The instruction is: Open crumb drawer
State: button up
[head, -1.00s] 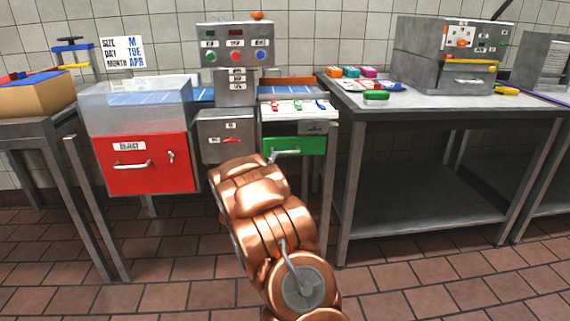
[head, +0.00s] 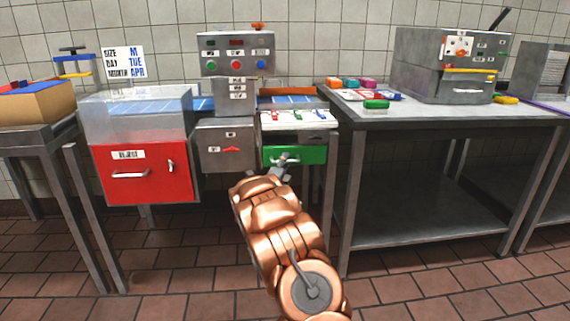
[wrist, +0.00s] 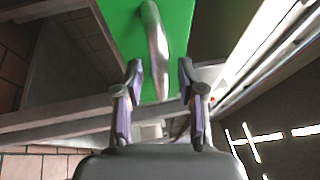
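The green drawer front (head: 309,155) is under the right end of the machine, with a metal bar handle (head: 290,159) across it. I cannot read a label on it, and cannot tell whether it stands slightly out. My gripper (head: 281,172) is at the handle's left part, just in front of the green face. In the wrist view, the green front (wrist: 183,22) fills the top and the curved handle (wrist: 155,50) points down between my two fingers (wrist: 160,95). The fingers are apart, with gaps to the handle on both sides. Contact is not visible.
A red drawer (head: 150,184) with a handle is at the left, under a clear bin. A grey box with a red lever (head: 226,149) is between the drawers. A steel table (head: 430,115) stands close on the right. The tiled floor in front is clear.

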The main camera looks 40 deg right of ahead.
jog(key=shift+w+d, duration=0.15)
jog(key=shift+d, duration=0.15)
grip_shut()
dwell(0.3)
dwell(0.3)
